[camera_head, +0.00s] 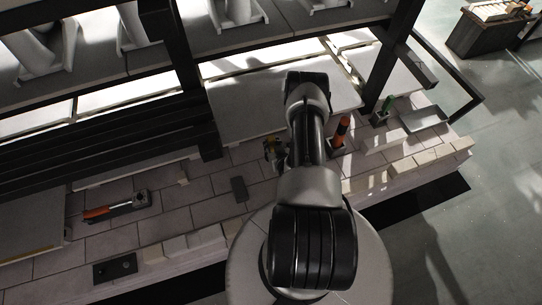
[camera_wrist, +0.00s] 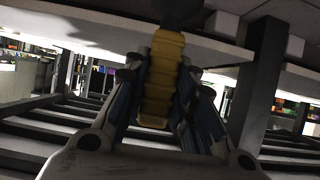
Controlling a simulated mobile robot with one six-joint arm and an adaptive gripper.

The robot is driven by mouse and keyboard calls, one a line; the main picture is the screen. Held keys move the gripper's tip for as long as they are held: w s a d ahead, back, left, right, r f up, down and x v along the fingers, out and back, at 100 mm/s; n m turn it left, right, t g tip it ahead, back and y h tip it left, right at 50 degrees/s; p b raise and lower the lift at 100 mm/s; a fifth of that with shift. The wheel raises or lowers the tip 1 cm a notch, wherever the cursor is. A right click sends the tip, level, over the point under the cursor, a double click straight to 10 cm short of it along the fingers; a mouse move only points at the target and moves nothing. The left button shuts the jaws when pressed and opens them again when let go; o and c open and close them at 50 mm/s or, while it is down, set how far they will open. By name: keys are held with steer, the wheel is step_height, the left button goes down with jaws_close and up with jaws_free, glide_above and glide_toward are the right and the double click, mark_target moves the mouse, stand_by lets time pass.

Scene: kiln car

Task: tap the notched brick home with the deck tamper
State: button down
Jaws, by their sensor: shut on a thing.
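In the wrist view my gripper (camera_wrist: 160,85) is shut on a ribbed yellow handle (camera_wrist: 163,70), with a finger on each side. A dark part (camera_wrist: 180,12) continues from the handle to the top of the picture; I take this tool to be the deck tamper. In the head view my arm hides most of the gripper (camera_head: 274,152); a little yellow shows there, low over the brick deck (camera_head: 165,225). Pale bricks (camera_head: 435,157) line the front edge of the deck. I cannot tell which is the notched brick.
An orange-handled tool (camera_head: 115,206) lies on the deck at left. An orange-and-black handle (camera_head: 342,130) and a green handle (camera_head: 386,106) stand in holders at right. A dark post (camera_head: 182,45) and shelf with white wares (camera_head: 235,15) rise behind. A dark plate (camera_head: 115,268) lies front left.

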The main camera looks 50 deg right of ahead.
mark_target(272, 139)
steer(key=shift+r, duration=0.5)
steer(key=shift+p, duration=0.3)
steer(key=shift+r+p, duration=1.8)
steer(key=shift+r, duration=0.7)
